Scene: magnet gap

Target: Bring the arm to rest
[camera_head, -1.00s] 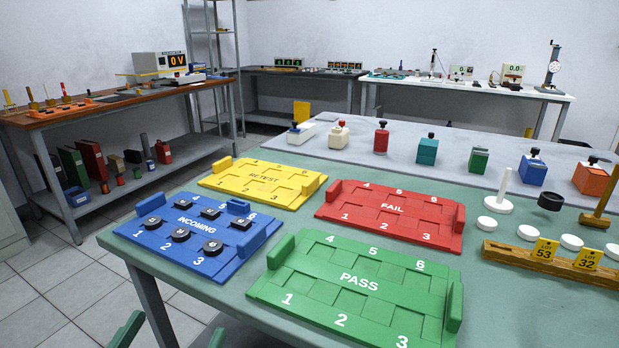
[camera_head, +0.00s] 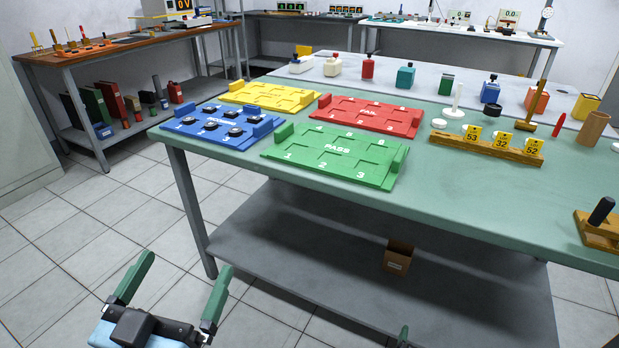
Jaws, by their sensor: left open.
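My left gripper (camera_head: 184,265) shows at the bottom left, its two green fingers wide apart with nothing between them. It is over the tiled floor, in front of the green table (camera_head: 470,205) and clear of it. A small green tip (camera_head: 403,336) at the bottom edge seems to be part of my right gripper; the rest of it is out of the picture. On the table lie the blue incoming tray (camera_head: 240,140) with several dark round pieces, the empty green pass tray (camera_head: 335,160), the red fail tray (camera_head: 370,115) and the yellow retest tray (camera_head: 268,95).
A wooden rack (camera_head: 480,148) with yellow lot tags stands right of the trays. Coloured bottles line the table's back. A grey lower shelf (camera_head: 330,275) under the table holds a brown box (camera_head: 398,257). The floor (camera_head: 90,230) at left is clear.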

